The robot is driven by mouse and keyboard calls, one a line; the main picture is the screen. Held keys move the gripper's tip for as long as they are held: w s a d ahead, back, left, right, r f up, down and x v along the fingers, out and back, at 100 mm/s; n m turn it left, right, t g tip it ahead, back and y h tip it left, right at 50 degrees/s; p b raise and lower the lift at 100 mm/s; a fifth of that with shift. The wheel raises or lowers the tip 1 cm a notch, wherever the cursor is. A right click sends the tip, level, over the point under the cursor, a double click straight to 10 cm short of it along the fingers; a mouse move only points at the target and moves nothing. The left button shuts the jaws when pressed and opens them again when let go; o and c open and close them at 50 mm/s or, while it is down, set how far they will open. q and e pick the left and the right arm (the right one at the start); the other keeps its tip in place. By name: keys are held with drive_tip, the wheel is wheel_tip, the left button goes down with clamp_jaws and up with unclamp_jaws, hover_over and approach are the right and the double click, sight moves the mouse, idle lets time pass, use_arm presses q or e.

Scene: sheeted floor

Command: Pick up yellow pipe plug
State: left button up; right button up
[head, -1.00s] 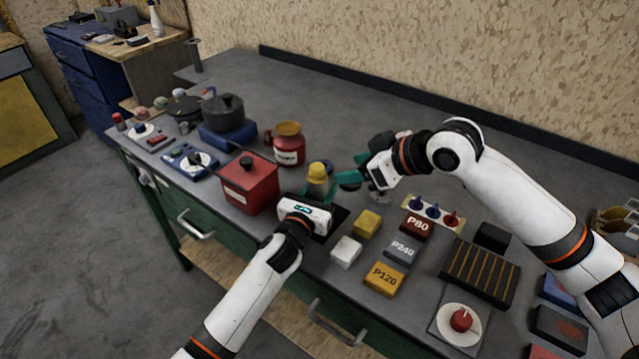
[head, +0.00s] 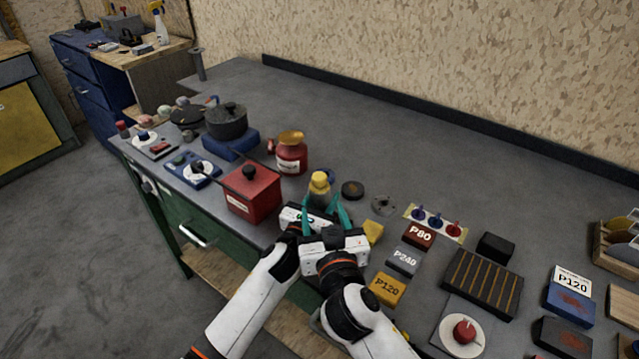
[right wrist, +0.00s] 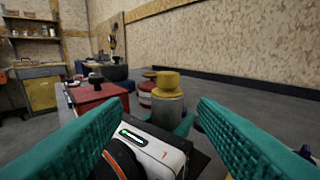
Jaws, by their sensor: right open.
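The yellow pipe plug (head: 319,181) sits on top of an upright grey pipe near the bench's front edge. It also shows in the right wrist view (right wrist: 167,84), with the grey pipe (right wrist: 168,107) below it. My right gripper (head: 325,211) is open and empty, its teal fingers spread, just in front of the plug and pointing at it. My left gripper (right wrist: 183,126) is low beside the pipe, under the right one; its fingers are mostly hidden, so its grip on the pipe cannot be told.
A red box (head: 250,193) with a black knob stands left of the plug, and a red jar (head: 291,156) behind it. A dark disc (head: 352,189) and a grey flange (head: 383,205) lie to its right. The back of the bench is clear.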

sight(320, 182)
drive_tip(key=shift+m+t+h, duration=0.5)
drive_tip(key=shift+h, duration=0.1)
drive_tip(key=w, duration=0.7)
drive_tip(key=w+a+r, duration=0.1)
drive_tip(key=w, duration=0.2)
drive_tip(key=shift+w, duration=0.15)
drive_tip(key=shift+d, duration=0.1)
clamp_jaws()
drive_tip(key=shift+r, duration=0.1)
wheel_tip(320, 182, up, 10)
drive_tip(key=shift+f, duration=0.1)
use_arm(q)
drive_tip(key=o, duration=1.2)
drive_tip(key=shift+o, duration=0.3)
drive_tip(key=shift+s, duration=0.1)
